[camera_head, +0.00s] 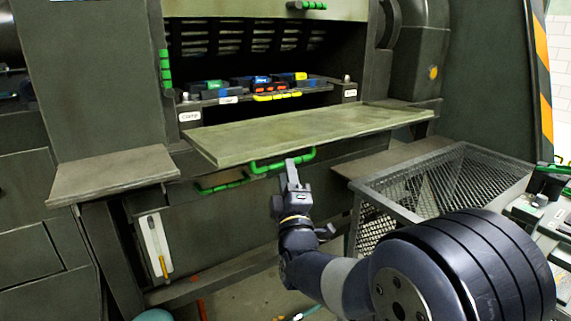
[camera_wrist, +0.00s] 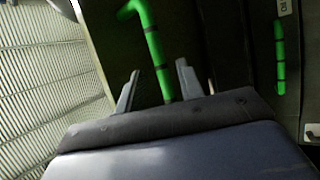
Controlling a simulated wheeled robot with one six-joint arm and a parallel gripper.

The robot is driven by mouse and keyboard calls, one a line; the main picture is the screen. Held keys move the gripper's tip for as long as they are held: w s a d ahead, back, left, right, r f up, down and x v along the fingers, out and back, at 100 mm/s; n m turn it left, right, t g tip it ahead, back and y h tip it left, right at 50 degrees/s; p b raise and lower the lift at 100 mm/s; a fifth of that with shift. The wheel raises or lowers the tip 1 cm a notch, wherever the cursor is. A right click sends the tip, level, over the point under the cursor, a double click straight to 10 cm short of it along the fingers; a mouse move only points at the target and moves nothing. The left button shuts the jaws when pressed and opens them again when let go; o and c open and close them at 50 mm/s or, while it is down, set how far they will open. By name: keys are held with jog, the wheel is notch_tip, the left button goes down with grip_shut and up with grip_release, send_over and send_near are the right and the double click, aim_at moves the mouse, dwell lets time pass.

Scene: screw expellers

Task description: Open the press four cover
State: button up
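The cover (camera_head: 300,133) is a flat grey-green panel. In the head view it is hinged down and juts out nearly level below the press opening, with the inside of the press exposed. A green bar handle (camera_head: 283,162) hangs at its front edge; it also shows in the wrist view (camera_wrist: 152,45). My gripper (camera_head: 291,170) is at this handle, below the cover's edge. In the wrist view my gripper's two fingers (camera_wrist: 156,88) stand apart, with the handle bar running between them. Whether either finger touches the bar is unclear.
Inside the opening are blue, red and yellow parts (camera_head: 262,86) between clamps. Another green handle (camera_head: 222,186) sits lower on the front. A mesh basket (camera_head: 440,185) stands close to the right of my arm. A side shelf (camera_head: 115,172) juts out at left.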

jog(key=shift+x, duration=1.95)
grip_shut()
jog(key=shift+r, duration=0.15)
